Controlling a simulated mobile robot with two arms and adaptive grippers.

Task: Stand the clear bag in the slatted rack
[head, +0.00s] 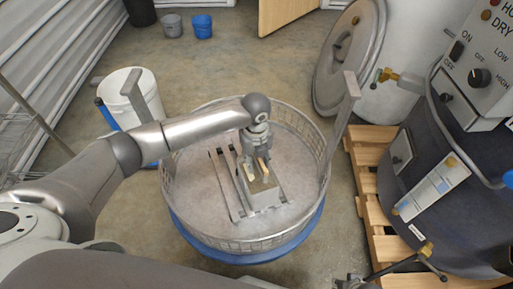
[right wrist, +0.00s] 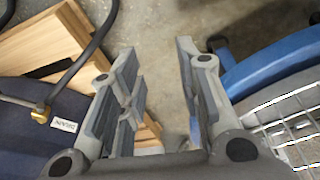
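The clear bag (head: 263,197) is a small, see-through, greyish block shape in the wire basket in the head view. It appears upright at the right side of the slatted rack (head: 222,185), whose long grey slats lie on the basket floor. My left gripper (head: 257,169) points down at the top of the bag, its pale fingertips a little apart. Whether they press on the bag is too small to tell, and the bag's lower contact with the slats is partly hidden. My right gripper (right wrist: 160,95) is open and empty in the right wrist view, above the floor outside the basket.
The round wire basket (head: 322,150) has a blue base rim (head: 250,257) and tall grey uprights. A dark drum (head: 435,185) with a control panel stands on a wooden pallet (head: 372,195) at right. A white bucket (head: 125,92) stands left. Bare floor lies behind the basket.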

